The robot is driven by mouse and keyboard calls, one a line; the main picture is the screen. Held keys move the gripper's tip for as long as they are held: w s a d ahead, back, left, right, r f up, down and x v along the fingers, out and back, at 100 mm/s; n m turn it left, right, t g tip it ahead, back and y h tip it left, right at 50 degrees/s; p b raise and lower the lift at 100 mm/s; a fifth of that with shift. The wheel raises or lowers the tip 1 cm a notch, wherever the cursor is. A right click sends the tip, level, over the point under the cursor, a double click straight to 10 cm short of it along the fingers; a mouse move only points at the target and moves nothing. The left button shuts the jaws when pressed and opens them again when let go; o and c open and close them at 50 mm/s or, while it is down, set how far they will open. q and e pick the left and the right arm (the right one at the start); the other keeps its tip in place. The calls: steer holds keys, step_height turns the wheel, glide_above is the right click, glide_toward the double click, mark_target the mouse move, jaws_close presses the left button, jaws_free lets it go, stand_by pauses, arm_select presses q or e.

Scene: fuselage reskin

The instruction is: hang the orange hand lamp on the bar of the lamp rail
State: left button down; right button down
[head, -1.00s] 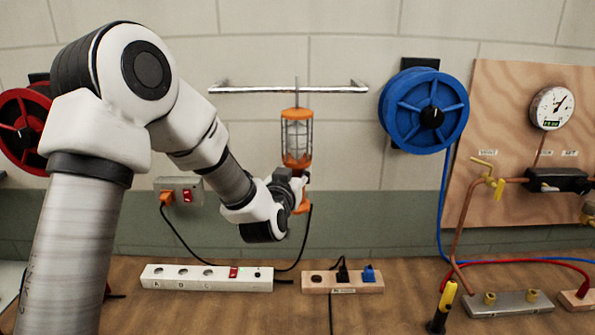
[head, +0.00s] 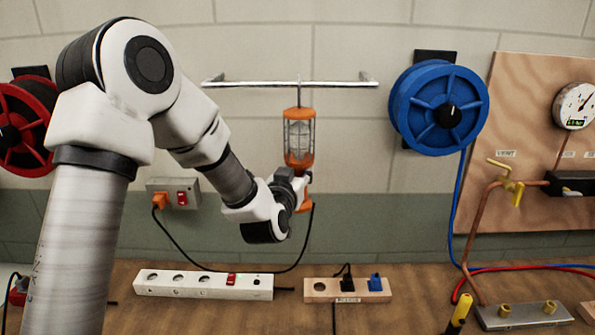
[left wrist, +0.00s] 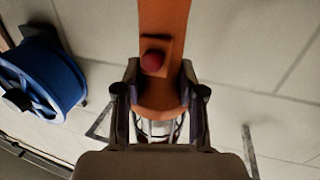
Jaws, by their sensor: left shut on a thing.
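The orange hand lamp (head: 299,140) is upright in the head view, with a wire cage over its bulb and a hook at its top. My left gripper (head: 301,182) is shut on its orange handle, which also shows with a red button in the left wrist view (left wrist: 163,30). The chrome bar of the lamp rail (head: 240,84) runs level along the wall at the lamp's hook. The hook overlaps the bar in the picture; whether it touches the bar or hangs on it, I cannot tell. My right gripper is not in view.
A blue reel (head: 405,110) is on the wall to the right, a red reel (head: 38,100) to the left. A white power strip (head: 205,285) and a wooden socket block (head: 322,290) lie on the bench. The lamp's black cord (head: 306,245) droops below it.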

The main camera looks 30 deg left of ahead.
arm_select(q)
steer(key=shift+s+d, duration=0.15)
steer(key=shift+s, duration=0.15)
steer(key=shift+w+f, duration=0.15)
steer(key=shift+w, duration=0.1)
steer(key=c, duration=0.6)
jaws_free()
steer(key=shift+w, duration=0.1)
steer(key=shift+s, duration=0.2)
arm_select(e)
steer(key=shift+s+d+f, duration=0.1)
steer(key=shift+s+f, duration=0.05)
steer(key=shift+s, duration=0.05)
arm_select(q)
steer(key=v, duration=0.7)
steer(key=shift+s, duration=0.2)
